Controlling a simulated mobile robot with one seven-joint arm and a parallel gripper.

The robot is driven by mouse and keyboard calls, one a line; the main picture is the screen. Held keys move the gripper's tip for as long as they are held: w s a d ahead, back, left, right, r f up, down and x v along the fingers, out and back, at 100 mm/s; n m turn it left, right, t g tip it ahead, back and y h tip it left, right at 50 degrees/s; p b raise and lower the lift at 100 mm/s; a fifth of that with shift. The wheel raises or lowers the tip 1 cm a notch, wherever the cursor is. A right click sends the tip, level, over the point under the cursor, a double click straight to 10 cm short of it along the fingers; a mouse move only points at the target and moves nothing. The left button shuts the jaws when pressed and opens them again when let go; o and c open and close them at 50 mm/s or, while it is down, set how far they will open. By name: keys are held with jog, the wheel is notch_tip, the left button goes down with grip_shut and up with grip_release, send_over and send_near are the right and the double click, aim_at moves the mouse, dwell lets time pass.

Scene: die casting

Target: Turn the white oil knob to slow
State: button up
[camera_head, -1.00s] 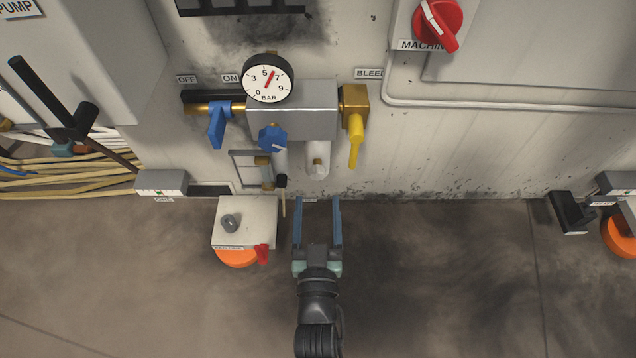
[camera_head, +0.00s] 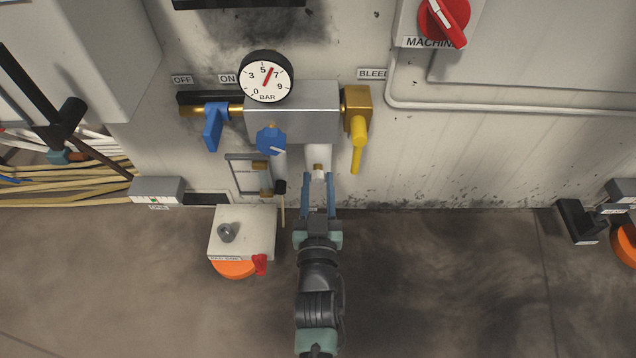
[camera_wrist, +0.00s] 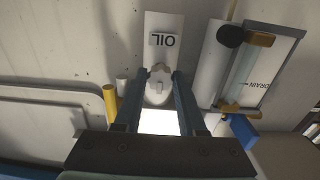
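The white oil knob (camera_wrist: 158,90) sits below a brass fitting, under the OIL label (camera_wrist: 165,40) in the wrist view. In the head view it is at the bottom of the white cylinder (camera_head: 318,155), partly hidden by my fingers. My gripper (camera_head: 318,178) points at the wall, with one blue finger on each side of the knob. In the wrist view the fingertips (camera_wrist: 163,75) flank the knob closely, with little or no gap. The fingers are drawn partly together; whether they press on the knob I cannot tell. The knob's slow marking is not legible.
A pressure gauge (camera_head: 266,76), blue knob (camera_head: 271,140) and blue lever (camera_head: 213,127) are up and left. A yellow bleed lever (camera_head: 358,145) is close right. A grey box (camera_head: 243,230) with an orange base stands left of my gripper.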

grip_shut()
jog(key=shift+n, duration=0.3)
jog(key=n+b, duration=0.1)
jog(key=n, duration=1)
jog(key=shift+b, duration=0.3)
dwell(0.4)
jog(key=o, duration=0.7)
grip_release()
